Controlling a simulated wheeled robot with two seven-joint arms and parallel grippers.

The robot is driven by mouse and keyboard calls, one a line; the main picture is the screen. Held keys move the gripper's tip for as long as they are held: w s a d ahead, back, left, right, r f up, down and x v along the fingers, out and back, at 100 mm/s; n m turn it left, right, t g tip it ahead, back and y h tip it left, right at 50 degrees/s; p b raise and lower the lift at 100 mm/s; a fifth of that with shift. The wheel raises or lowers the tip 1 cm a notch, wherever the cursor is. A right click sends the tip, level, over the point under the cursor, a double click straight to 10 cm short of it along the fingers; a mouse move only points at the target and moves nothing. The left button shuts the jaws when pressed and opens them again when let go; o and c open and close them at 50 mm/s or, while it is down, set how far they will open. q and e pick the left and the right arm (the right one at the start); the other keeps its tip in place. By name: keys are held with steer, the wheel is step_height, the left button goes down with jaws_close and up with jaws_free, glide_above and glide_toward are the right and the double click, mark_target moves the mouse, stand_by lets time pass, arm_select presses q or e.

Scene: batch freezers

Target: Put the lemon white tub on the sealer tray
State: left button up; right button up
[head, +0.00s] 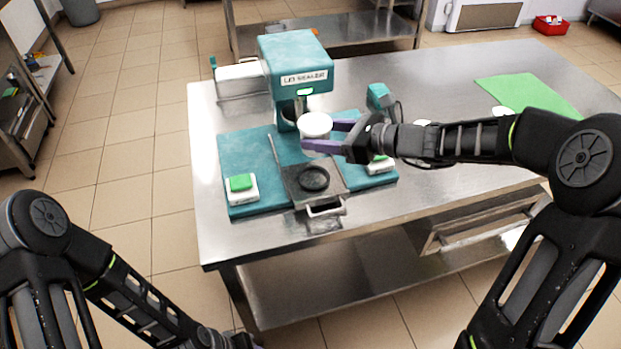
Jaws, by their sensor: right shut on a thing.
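A white tub (316,124) is held in my right gripper (327,136), between its purple fingers. It is above and behind the sealer tray (291,180), apart from it. I cannot see a lemon mark on the tub. The tray is a dark plate with a round black seat (314,179) and a handle at the front, drawn out in front of the teal lid sealer (292,62). The seat looks empty.
White bases with green buttons (241,183) flank the tray on the teal base plate (240,150). A teal handheld device (380,98) stands right of the sealer. A green mat (528,95) lies at the right of the steel table (440,70). White round items (502,111) sit partly behind my right arm.

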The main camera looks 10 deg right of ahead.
steer(key=shift+a+f, duration=0.1)
steer(key=shift+f, duration=2.95)
steer(key=shift+f, duration=0.1)
steer(key=shift+f, duration=1.75)
steer(key=shift+f+b, duration=0.2)
steer(key=shift+b, duration=0.2)
steer(key=o, duration=1.5)
steer(key=shift+r, duration=0.2)
steer(key=v, duration=1.2)
